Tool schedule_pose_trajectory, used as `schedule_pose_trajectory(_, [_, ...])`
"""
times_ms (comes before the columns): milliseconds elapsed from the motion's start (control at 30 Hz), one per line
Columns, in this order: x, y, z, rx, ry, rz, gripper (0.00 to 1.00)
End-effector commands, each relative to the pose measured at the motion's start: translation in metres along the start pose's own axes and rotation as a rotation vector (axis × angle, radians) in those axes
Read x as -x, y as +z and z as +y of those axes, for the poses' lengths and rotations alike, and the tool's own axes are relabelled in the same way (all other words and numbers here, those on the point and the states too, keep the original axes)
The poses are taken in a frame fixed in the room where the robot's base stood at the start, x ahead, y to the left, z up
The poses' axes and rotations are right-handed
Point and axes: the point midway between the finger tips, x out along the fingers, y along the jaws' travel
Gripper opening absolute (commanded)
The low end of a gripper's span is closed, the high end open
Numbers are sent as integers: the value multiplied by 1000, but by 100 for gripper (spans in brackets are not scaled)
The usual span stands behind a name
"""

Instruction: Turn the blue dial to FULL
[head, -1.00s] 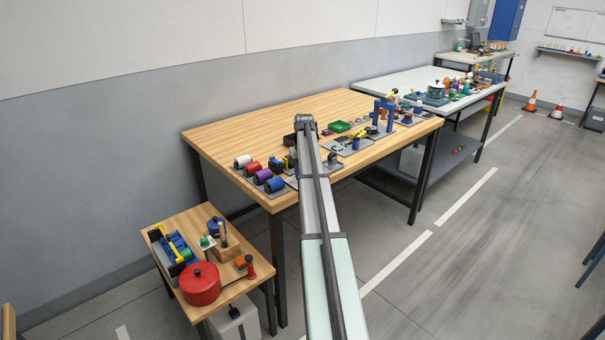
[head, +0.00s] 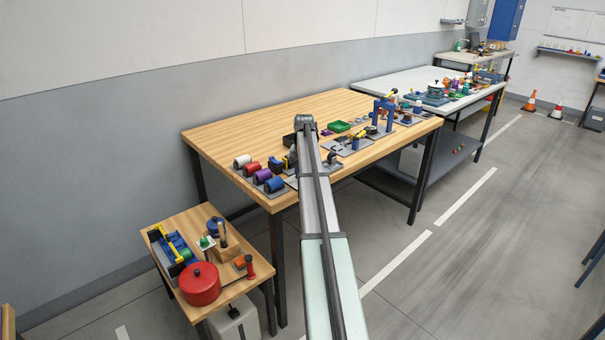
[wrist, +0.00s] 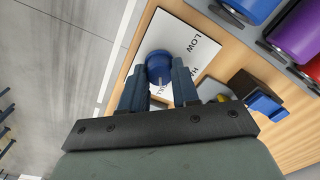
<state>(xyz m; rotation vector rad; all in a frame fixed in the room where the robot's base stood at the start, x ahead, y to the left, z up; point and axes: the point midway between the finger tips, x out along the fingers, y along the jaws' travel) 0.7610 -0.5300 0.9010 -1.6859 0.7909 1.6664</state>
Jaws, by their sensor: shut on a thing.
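The blue dial (wrist: 158,66) shows in the wrist view, standing on a white plate (wrist: 180,28) with printed labels. LOW reads clearly on the plate at the upper right of the dial. A second label starting with H and a third ending in LL are partly covered by my right finger and the gripper. My gripper (wrist: 158,76) has one dark finger on each side of the dial and is shut on it. Where the dial's pointer stands cannot be made out. In the head view my arm hides the dial and the gripper.
Blue (wrist: 243,6) and purple (wrist: 300,32) rollers lie close by at the upper right in the wrist view. A black block with a blue part (wrist: 264,102) stands right of my gripper. The wooden table (head: 235,135) has free room at its back left.

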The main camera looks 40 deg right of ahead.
Motion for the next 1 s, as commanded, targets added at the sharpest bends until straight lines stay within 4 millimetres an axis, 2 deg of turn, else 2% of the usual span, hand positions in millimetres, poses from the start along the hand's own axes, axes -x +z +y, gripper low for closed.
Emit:
schedule_pose_trajectory(367, [0, 0, 0, -6, -1, 0, 0])
schedule_pose_trajectory(400, [0, 0, 0, -6, -1, 0, 31])
schedule_pose_trajectory(600, [0, 0, 0, -5, 0, 0, 50])
schedule_pose_trajectory(667, [0, 0, 0, -5, 0, 0, 55])
schedule_pose_trajectory(1000, [5, 0, 0, -5, 0, 1, 55])
